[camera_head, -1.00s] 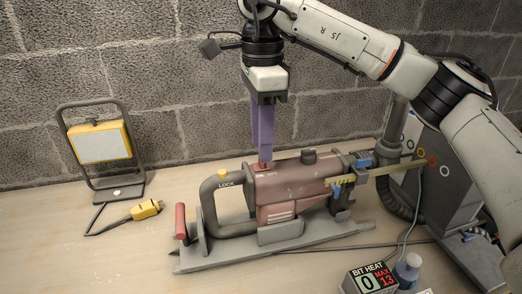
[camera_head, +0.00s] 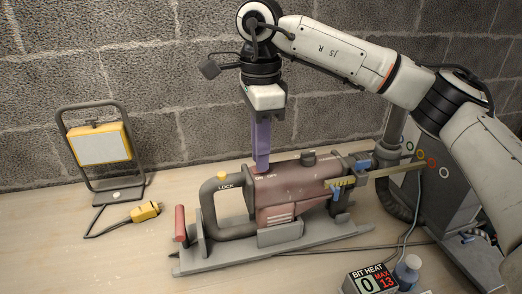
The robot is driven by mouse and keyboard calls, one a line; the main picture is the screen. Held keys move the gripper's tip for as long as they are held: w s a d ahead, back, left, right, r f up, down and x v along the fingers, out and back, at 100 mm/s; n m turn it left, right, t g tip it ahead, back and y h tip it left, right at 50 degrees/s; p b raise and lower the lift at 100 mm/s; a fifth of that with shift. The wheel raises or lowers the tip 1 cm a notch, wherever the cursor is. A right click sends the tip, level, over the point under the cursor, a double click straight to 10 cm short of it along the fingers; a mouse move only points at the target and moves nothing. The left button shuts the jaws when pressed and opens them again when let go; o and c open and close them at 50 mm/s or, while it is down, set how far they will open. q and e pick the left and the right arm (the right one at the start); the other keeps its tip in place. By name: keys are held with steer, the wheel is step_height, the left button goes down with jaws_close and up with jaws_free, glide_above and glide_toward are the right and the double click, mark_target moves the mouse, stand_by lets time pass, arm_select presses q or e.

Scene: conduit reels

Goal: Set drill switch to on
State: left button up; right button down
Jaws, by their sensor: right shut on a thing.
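The dull red drill (camera_head: 290,188) lies on a grey base on the bench in the middle of the head view. Its grey handle (camera_head: 209,207) is at the left, with a yellow knob by the word LOCK. The words ON and OFF are on its top near the left end. My right gripper (camera_head: 261,168) points straight down there, its purple fingers shut on the drill's switch at the ON marking. The fingers hide the switch, so its setting cannot be read. My left gripper is not in view.
A yellow work lamp (camera_head: 100,146) with a yellow plug (camera_head: 146,211) stands at the left. A grey machine (camera_head: 449,165) stands at the right. The front left bench is clear.

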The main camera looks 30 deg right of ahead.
mark_target(251, 171)
steer(key=shift+w+a, duration=0.25)
steer(key=shift+a, duration=0.7)
steer(key=c, duration=1.6)
jaws_free()
steer(key=shift+a, duration=0.1)
steer(key=shift+c, duration=0.2)
steer(key=shift+r, duration=0.1)
step_height(251, 171, up, 10)
steer(key=p, duration=0.1)
